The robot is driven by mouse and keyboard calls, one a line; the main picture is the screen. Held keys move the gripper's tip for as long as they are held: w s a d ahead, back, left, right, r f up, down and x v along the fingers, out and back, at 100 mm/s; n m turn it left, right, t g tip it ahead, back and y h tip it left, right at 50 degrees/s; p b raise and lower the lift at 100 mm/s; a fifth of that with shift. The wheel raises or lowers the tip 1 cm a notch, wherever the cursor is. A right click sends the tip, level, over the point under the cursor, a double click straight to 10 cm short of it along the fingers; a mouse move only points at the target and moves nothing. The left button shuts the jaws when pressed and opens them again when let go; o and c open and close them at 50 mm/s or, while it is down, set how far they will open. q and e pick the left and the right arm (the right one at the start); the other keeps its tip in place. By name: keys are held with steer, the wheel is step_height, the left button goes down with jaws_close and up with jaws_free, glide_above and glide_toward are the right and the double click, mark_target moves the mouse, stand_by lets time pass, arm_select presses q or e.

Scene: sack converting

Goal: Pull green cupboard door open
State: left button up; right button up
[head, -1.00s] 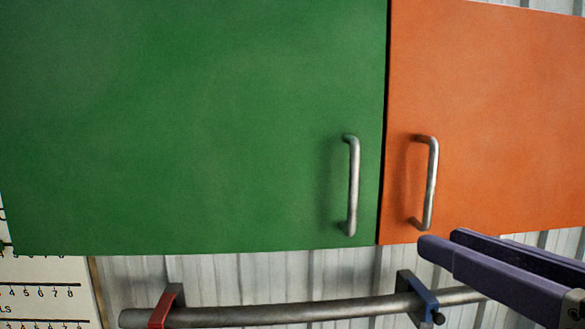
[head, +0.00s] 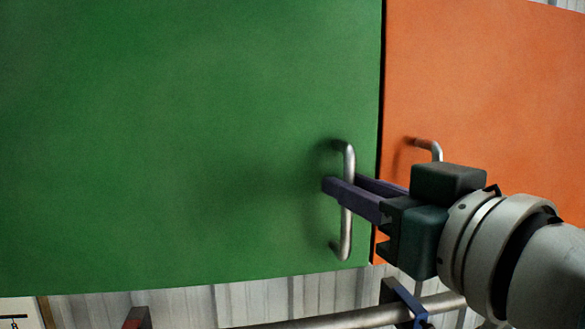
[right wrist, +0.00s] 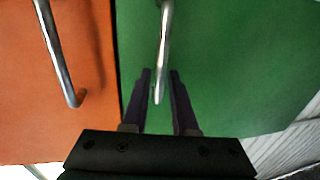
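The green cupboard door (head: 180,150) fills the left of the head view and looks shut, level with the orange door beside it. Its upright metal bar handle (head: 347,232) is near its right edge. My right gripper (head: 343,184) reaches in from the right at the handle's middle, one finger on each side of the bar. In the right wrist view the handle (right wrist: 164,35) runs down between the two fingers (right wrist: 160,78), with small gaps visible. The near finger hides part of the bar in the head view. My left gripper is out of view.
The orange door (head: 480,90) is right of the green one; its handle (head: 436,149) is partly hidden behind my right gripper. A metal rail (head: 350,318) with a blue bracket (head: 405,298) runs below the cupboards, in front of a corrugated wall.

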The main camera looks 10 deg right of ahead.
steer(key=shift+w+a, duration=0.15)
steer(key=shift+w, duration=0.45)
jaws_close()
stand_by(1.1)
